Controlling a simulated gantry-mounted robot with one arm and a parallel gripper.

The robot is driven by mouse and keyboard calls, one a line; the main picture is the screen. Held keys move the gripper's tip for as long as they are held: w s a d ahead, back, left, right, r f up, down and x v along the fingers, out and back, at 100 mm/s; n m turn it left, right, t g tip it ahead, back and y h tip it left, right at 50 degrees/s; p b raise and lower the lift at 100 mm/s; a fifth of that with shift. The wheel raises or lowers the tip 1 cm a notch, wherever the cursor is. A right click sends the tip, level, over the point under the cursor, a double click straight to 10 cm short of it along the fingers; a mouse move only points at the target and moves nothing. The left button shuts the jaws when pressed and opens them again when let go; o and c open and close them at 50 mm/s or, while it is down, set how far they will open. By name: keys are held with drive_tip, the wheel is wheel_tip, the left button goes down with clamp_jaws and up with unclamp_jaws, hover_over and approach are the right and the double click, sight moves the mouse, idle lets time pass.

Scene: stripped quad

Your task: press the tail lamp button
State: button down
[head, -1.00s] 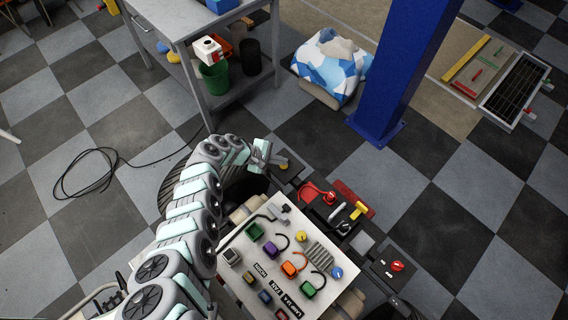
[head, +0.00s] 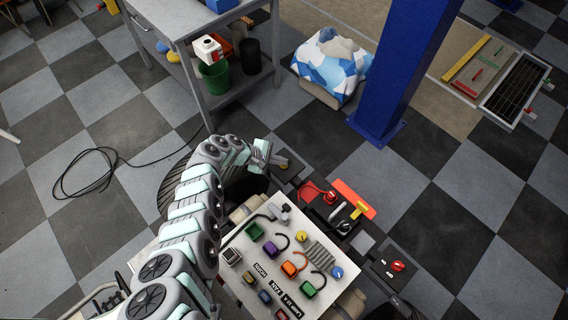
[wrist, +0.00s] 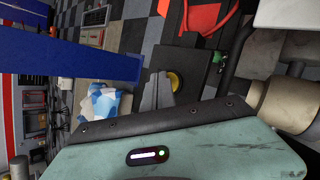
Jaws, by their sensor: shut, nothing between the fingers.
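A round yellow button (wrist: 175,82) sits on a dark plate in the wrist view, and it also shows small in the head view (head: 282,165). My gripper (head: 274,160) is shut and empty, with its fingertips right at the button. In the wrist view the grey fingers (wrist: 160,90) overlap the button's near side; I cannot tell how far it is pushed in. A flat red lamp panel (head: 350,192) glows bright orange-red at the rear of the quad.
A white board (head: 245,275) with coloured connectors, loops and labels lies over the quad, right of my arm. A red cable and a yellow-handled part (head: 359,210) stand near the lamp. A blue column (head: 385,100) and a grey bench (head: 185,60) stand beyond.

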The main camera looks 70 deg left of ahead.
idle(0.4)
drive_tip(key=shift+s+r+p, duration=0.1)
drive_tip(key=shift+r+p, duration=0.25)
drive_tip(key=shift+p, duration=0.2)
wheel_tip(320, 180, up, 6)
drive_tip(key=p, duration=0.6)
drive_tip(key=shift+r, duration=0.1)
